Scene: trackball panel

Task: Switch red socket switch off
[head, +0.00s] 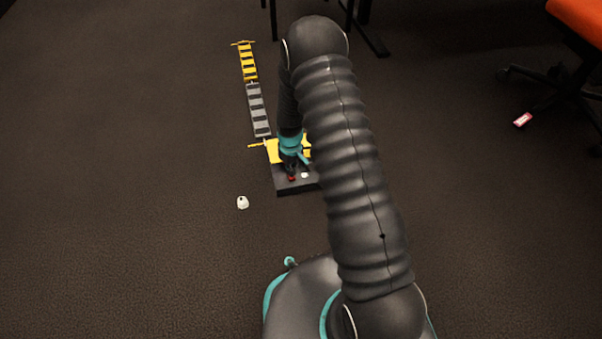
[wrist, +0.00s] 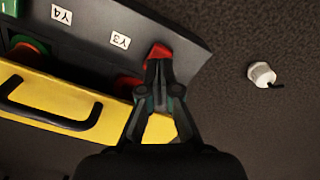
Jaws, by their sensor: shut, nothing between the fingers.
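A small red switch (wrist: 157,50) sits on the dark panel (wrist: 190,37) beside the Y3 label in the wrist view. It also shows as a red spot (head: 292,178) on the panel in the head view. My gripper (wrist: 159,66) is shut and empty, with its fingertips right at the red switch and covering part of it. I cannot tell whether they touch it. In the head view my gripper (head: 291,167) points down over the panel. Another red part (wrist: 128,84) lies left of the fingers, partly hidden by the yellow piece.
A yellow piece (wrist: 85,104) with a black handle (wrist: 50,117) lies along the panel. A green part (wrist: 28,46) is at the far left. A white knob-like object (head: 242,202) lies on the floor left of the panel. An orange chair (head: 580,20) stands far right.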

